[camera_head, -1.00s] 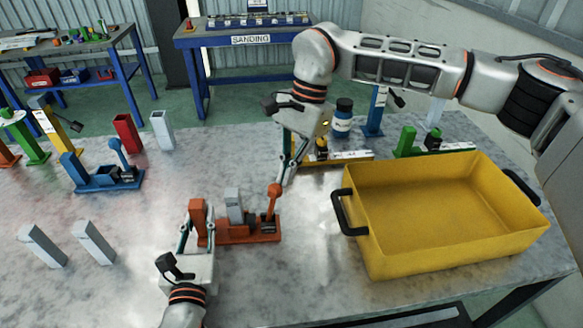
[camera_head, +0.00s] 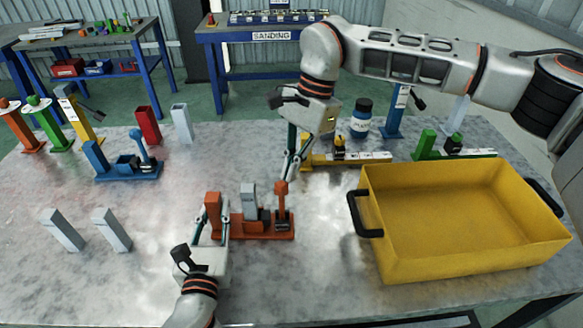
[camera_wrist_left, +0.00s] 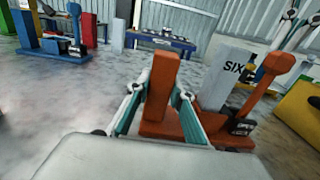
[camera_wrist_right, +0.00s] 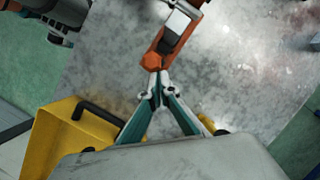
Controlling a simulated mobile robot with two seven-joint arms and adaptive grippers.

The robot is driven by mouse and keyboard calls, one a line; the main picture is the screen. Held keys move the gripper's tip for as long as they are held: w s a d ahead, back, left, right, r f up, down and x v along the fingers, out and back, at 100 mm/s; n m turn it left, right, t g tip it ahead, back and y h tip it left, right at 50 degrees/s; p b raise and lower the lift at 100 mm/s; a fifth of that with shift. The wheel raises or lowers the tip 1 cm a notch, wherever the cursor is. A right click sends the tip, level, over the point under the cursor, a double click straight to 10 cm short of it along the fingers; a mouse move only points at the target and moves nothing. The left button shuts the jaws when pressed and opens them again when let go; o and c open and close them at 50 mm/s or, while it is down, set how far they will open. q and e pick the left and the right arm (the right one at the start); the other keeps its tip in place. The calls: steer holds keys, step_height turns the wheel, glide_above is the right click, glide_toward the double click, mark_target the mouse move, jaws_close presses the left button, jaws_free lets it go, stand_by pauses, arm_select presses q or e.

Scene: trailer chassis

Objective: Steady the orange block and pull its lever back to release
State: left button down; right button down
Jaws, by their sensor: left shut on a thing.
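The orange block (camera_head: 265,232) stands on the table, with an upright orange post at its left, a grey piece marked SIX (camera_wrist_left: 226,72) in the middle and a lever (camera_head: 281,200) at its right end. The lever stands nearly upright, and its knob shows in the left wrist view (camera_wrist_left: 279,65). My left gripper (camera_head: 214,216) is shut on the orange post, one finger on each side (camera_wrist_left: 160,95). My right gripper (camera_head: 288,178) has its fingertips together at the lever's knob; in the right wrist view (camera_wrist_right: 159,80) they meet right beside it. Whether they touch it is unclear.
A yellow bin (camera_head: 470,250) with black handles stands right of the block. A blue block (camera_head: 128,170), a yellow block (camera_head: 345,160) and a green block (camera_head: 453,148) stand behind. Two grey posts (camera_head: 62,230) are at the left. The table's front left is clear.

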arm_select(q)
steer(key=shift+d, duration=0.1)
arm_select(e)
steer(key=w+d, duration=0.3)
steer(key=d, duration=0.2)
step_height(320, 180, up, 10)
steer(key=w, duration=0.1)
steer(key=shift+w+f, duration=0.2)
arm_select(q)
steer(key=c, duration=1.4)
jaws_free()
steer(key=shift+c, duration=0.2)
